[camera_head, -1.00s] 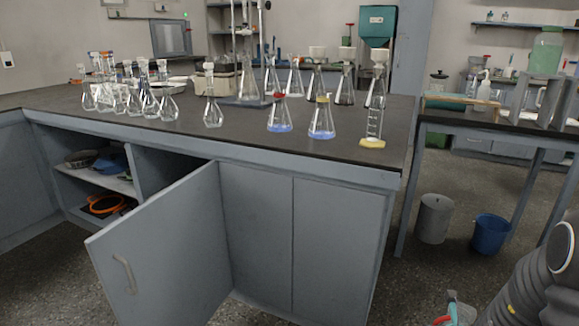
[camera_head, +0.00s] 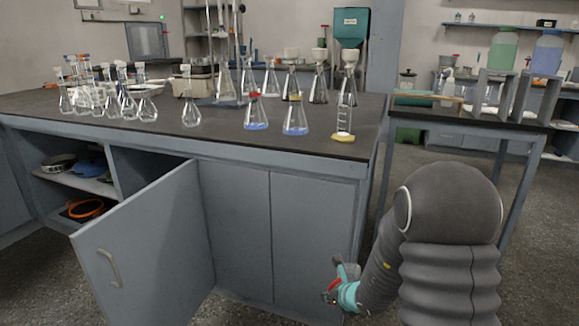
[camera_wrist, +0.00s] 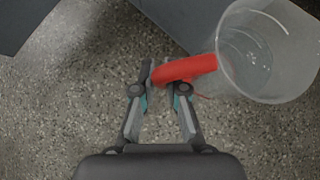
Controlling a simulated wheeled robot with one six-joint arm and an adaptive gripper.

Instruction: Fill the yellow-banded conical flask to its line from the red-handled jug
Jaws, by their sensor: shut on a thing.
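The yellow-banded conical flask (camera_head: 296,118) stands upright on the dark bench top, with blue liquid low in it. A similar red-banded flask (camera_head: 256,114) with blue liquid stands to its left. My gripper (camera_wrist: 163,82) is shut on the red handle (camera_wrist: 188,69) of a clear jug (camera_wrist: 262,58) in the wrist view. The jug hangs over the speckled floor and holds clear liquid. In the head view my gripper (camera_head: 346,288) is low in front of the bench cupboards, below the flask. The jug's body cannot be made out there.
A measuring cylinder (camera_head: 343,126) with a yellow base stands right of the flask, near the bench's (camera_head: 220,141) right end. Several clear flasks stand left and behind. An open cupboard door (camera_head: 148,245) sticks out in front. A side table (camera_head: 470,122) stands to the right.

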